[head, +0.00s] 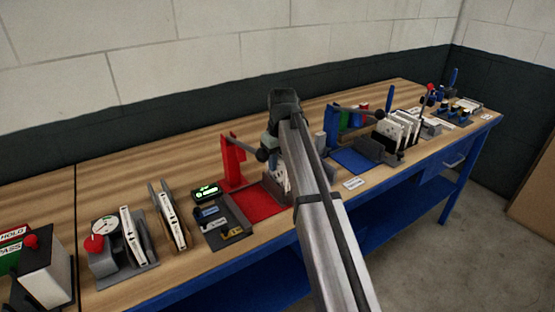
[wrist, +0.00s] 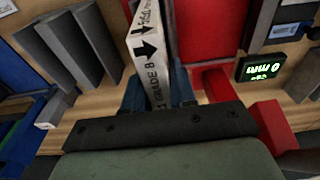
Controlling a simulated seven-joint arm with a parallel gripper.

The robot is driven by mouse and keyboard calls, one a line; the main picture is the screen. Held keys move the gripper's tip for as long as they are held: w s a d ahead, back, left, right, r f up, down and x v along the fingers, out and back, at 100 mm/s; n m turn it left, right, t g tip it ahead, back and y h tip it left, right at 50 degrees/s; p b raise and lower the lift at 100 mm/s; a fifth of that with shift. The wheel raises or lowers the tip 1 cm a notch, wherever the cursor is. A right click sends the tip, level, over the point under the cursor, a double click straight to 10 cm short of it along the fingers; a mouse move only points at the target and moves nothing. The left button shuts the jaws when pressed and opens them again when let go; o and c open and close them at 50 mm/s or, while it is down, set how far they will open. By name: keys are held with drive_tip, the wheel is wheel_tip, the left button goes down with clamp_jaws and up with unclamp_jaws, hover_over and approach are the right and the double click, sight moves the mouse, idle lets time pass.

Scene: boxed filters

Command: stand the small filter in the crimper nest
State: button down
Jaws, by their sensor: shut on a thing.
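In the wrist view a white boxed filter (wrist: 150,62) with black arrows and the print "GRADE 8" stands between the blue fingertips of my gripper (wrist: 158,92). My gripper is shut on it. In the head view my arm hides the gripper's fingers; a small white part beside the arm (head: 282,180) may be this filter. Grey upright walls (wrist: 58,52) stand left of the filter, apart from it. A red station (head: 232,162) with a lever stands left of my arm; I cannot tell which part is the nest.
A red mat (head: 258,204), a green-lit display (head: 206,191) and a dark tray (head: 226,226) lie left of my arm. To the right are a blue mat (head: 352,161) and a rack of several white filters (head: 396,131). More filter holders (head: 133,240) stand at left.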

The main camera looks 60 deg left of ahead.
drive_tip(key=shift+f, duration=1.35)
idle(0.3)
drive_tip(key=c, duration=0.8)
unclamp_jaws()
drive_tip(key=shift+c, duration=0.2)
drive_tip(key=r, duration=0.4)
drive_tip(key=d+r, duration=0.1)
drive_tip(key=r, duration=0.8)
drive_tip(key=shift+d+r, duration=0.35)
